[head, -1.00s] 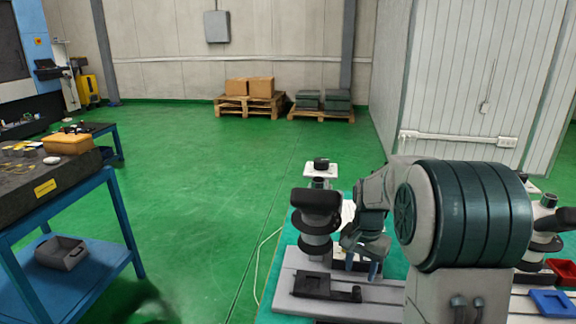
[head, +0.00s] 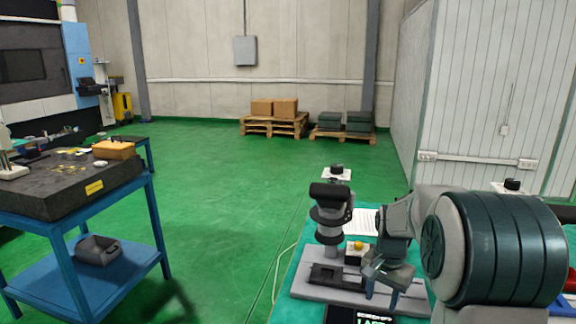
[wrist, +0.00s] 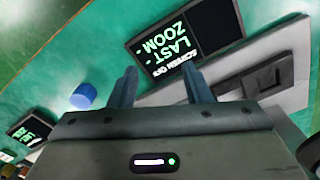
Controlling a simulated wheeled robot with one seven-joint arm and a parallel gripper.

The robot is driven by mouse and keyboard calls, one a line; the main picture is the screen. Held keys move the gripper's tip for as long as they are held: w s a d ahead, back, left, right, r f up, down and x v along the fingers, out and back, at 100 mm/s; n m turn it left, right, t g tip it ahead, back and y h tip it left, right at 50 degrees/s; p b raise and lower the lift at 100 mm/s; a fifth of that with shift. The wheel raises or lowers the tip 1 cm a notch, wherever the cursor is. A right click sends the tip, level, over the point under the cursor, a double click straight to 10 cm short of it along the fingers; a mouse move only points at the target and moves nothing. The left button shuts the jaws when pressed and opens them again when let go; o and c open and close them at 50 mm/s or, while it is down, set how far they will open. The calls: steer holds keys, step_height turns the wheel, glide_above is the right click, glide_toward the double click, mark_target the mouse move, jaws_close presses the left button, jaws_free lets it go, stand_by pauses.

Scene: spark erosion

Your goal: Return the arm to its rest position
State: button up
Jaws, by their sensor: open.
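My gripper (head: 382,292) hangs over the green-topped bench at the lower right of the head view, beside the dark microscope-like instrument. In the wrist view its two blue-grey fingers (wrist: 160,88) stand apart with nothing between them. Past the fingertips is a dark screen (wrist: 185,40) with green and white lettering. My arm is bent, and its large dark green joint covers much of the right of the head view.
The dark instrument (head: 330,215) stands on a grey base close to my gripper. A blue cylinder (wrist: 83,96) is on the green bench. A blue cart (head: 95,225) with a dark slab top stands at left. Open green floor (head: 225,200) lies between; pallets with boxes (head: 274,122) are by the wall.

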steer(key=s+a+r+n+t+p, duration=0.1)
steer(key=s+a+r+n, duration=0.1)
steer(key=s, duration=0.5)
steer(key=s+a+r+n+t+p, duration=0.1)
steer(key=s+a+r+n, duration=0.2)
steer(key=s, duration=0.4)
steer(key=s+a+r+n+p, duration=0.1)
steer(key=s+a+r+n, duration=0.1)
steer(key=s, duration=0.6)
steer(key=shift+a+r+n+t, duration=0.15)
steer(key=shift+r+n+t, duration=0.3)
steer(key=shift+r, duration=0.4)
steer(key=shift+c, duration=0.3)
